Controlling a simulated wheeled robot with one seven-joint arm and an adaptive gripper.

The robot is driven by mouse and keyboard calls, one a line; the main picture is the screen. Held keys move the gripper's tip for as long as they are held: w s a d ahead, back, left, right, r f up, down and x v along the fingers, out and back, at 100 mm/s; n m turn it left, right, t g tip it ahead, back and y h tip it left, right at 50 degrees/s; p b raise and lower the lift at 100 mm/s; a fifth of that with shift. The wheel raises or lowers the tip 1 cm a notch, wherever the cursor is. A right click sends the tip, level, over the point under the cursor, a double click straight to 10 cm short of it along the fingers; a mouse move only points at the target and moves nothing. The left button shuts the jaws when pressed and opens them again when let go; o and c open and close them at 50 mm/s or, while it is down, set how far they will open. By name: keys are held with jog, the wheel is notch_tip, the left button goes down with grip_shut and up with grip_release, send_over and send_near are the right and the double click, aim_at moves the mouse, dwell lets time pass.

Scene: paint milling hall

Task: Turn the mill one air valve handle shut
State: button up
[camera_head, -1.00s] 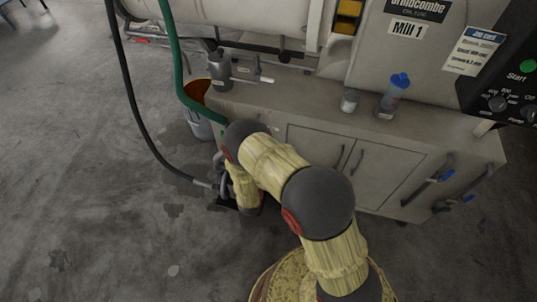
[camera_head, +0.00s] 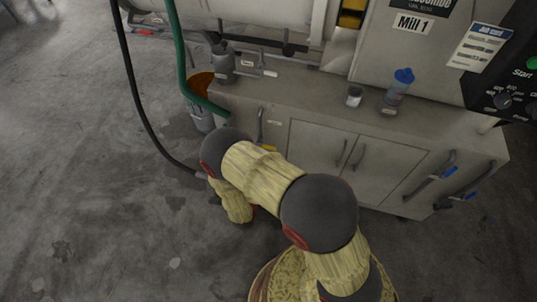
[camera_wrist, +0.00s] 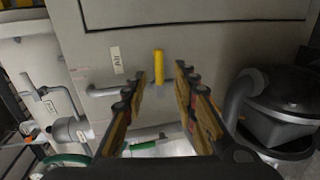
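The air valve's yellow handle (camera_wrist: 158,67) stands upright in the wrist view, in front of the pale cabinet face. A grey pipe (camera_wrist: 105,91) runs to its left, with a small label plate (camera_wrist: 116,60) above it. My gripper (camera_wrist: 160,74) is open, with one finger on each side of the handle in the picture. I see clear gaps between the handle and both fingers, and nothing is held. How far the handle lies beyond the fingertips is hard to tell. In the head view my arm hides the fingers and most of the valve.
The mill cabinet (camera_head: 318,150) has door handles at right. A blue-capped bottle (camera_head: 397,90) and a small jar (camera_head: 354,96) stand on top. Open floor lies left.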

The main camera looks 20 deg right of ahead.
jog(key=v, duration=0.3)
dwell(0.7)
